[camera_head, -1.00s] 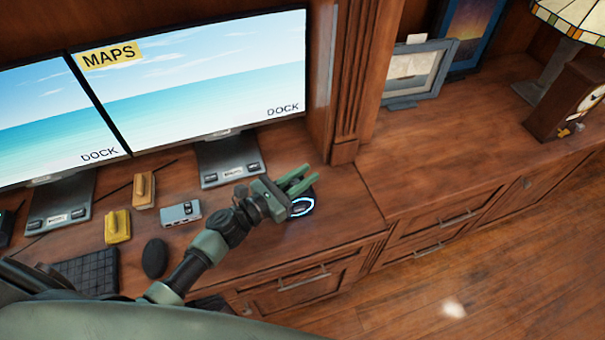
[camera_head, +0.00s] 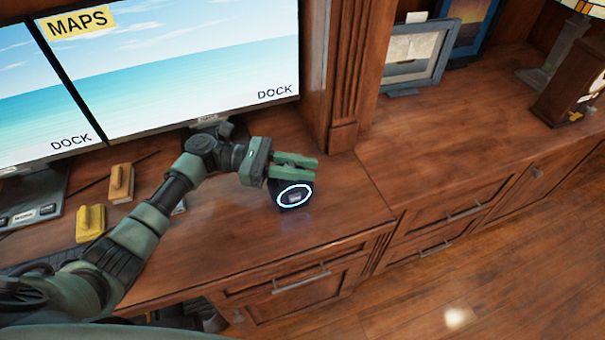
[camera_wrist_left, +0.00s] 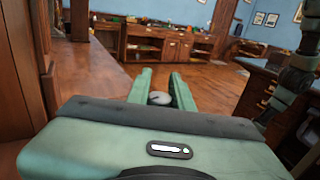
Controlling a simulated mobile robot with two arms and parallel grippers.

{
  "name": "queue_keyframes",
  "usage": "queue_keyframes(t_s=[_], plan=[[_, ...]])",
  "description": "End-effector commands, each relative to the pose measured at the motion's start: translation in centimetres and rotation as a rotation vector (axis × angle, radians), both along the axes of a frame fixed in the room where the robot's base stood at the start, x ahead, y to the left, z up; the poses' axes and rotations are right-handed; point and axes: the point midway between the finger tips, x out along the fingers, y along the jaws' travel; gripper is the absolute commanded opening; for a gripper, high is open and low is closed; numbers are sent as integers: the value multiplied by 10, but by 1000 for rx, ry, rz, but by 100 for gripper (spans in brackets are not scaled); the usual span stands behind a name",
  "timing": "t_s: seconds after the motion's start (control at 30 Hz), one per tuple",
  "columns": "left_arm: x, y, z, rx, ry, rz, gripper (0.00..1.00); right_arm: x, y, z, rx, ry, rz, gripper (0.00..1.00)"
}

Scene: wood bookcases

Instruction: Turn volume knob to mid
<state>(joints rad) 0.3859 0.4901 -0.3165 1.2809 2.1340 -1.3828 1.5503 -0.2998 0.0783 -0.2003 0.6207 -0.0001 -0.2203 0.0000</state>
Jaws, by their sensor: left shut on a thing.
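The volume knob (camera_head: 294,196) is a dark round device with a glowing white-blue ring, on the wooden desk right of the monitors. My left gripper (camera_head: 314,170) reaches over from the left, its green fingers level and pointing right at the knob's upper side. In the left wrist view a grey rounded piece (camera_wrist_left: 159,98) sits between the two fingers, and the gripper is shut on it. It appears to be the knob's top, partly hidden by the fingers. The ring does not clearly show the knob's setting. My right gripper is not in view.
A monitor (camera_head: 200,70) stands behind my left arm. Yellow (camera_head: 90,222) and tan (camera_head: 121,182) blocks lie at left. A wooden post (camera_head: 345,85) rises behind the knob. A picture frame (camera_head: 416,55) and a clock (camera_head: 574,95) stand at right. The desktop right of the knob is clear.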

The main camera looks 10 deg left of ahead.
Motion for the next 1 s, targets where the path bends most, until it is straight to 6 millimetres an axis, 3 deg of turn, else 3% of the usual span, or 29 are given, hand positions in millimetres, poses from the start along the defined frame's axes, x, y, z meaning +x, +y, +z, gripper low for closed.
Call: queue_keyframes(t_s=[0.03, 0.3, 0.93, 0.97, 1.0], plan=[[0, 0, -4, -1, -2, -30, 0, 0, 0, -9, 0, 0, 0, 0], [-4, -1, -2, -1, 0, -150, 0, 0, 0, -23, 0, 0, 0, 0], [-6, -1, 0, -2, 0, -192, 0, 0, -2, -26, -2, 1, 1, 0], [-6, -1, 0, -2, 0, -192, 30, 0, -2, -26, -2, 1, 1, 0], [-6, -1, 0, -2, 0, -192, 41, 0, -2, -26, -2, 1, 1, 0]])
